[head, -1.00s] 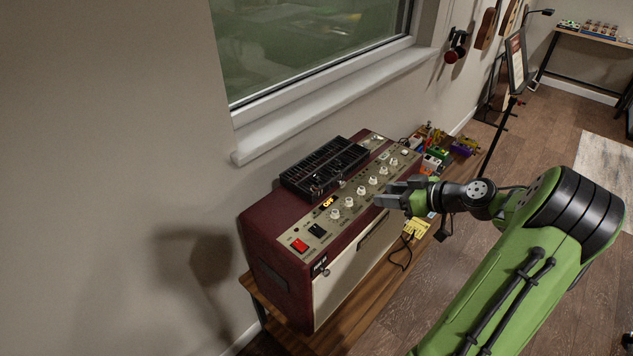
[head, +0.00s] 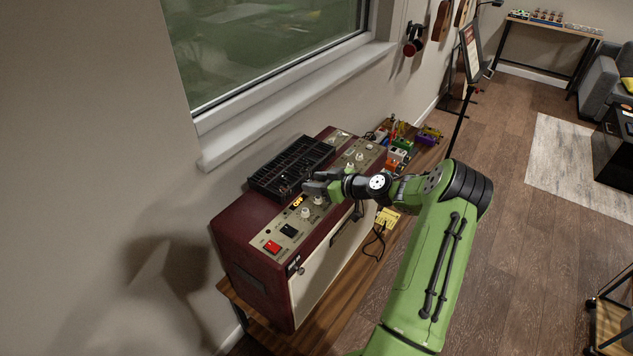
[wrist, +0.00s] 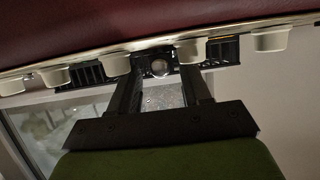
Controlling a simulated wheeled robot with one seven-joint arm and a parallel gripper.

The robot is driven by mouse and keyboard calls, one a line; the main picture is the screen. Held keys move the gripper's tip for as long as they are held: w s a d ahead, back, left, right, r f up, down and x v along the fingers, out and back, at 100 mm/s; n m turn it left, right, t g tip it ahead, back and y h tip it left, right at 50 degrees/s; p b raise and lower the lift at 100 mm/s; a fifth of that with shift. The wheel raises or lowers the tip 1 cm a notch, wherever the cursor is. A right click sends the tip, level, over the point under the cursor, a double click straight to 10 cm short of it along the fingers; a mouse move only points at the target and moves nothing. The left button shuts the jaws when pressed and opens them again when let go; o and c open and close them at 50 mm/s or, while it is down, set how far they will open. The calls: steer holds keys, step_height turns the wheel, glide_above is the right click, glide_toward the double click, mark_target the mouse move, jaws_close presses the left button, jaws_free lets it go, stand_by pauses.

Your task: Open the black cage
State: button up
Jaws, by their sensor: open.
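The black cage (head: 293,165), a flat slatted grille box, lies on top of the maroon amplifier (head: 238,222) near the wall. My gripper (head: 311,186) is at the cage's front edge, above the amplifier's knob panel. In the wrist view the cage (wrist: 224,50) shows behind the amplifier knobs, with a round silver knob (wrist: 160,68) at its middle. My gripper's two fingers (wrist: 158,84) are spread, with the silver knob between or just beyond their tips. I cannot tell whether they touch it. The cage looks closed.
Cream knobs (head: 305,212) and a red switch (head: 272,246) line the panel below my gripper. The window sill (head: 290,105) and wall stand close behind the cage. Colourful pedals (head: 398,155) sit farther along the wooden bench (head: 320,298).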

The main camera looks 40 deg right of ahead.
steer(key=shift+c, duration=0.4)
jaws_close()
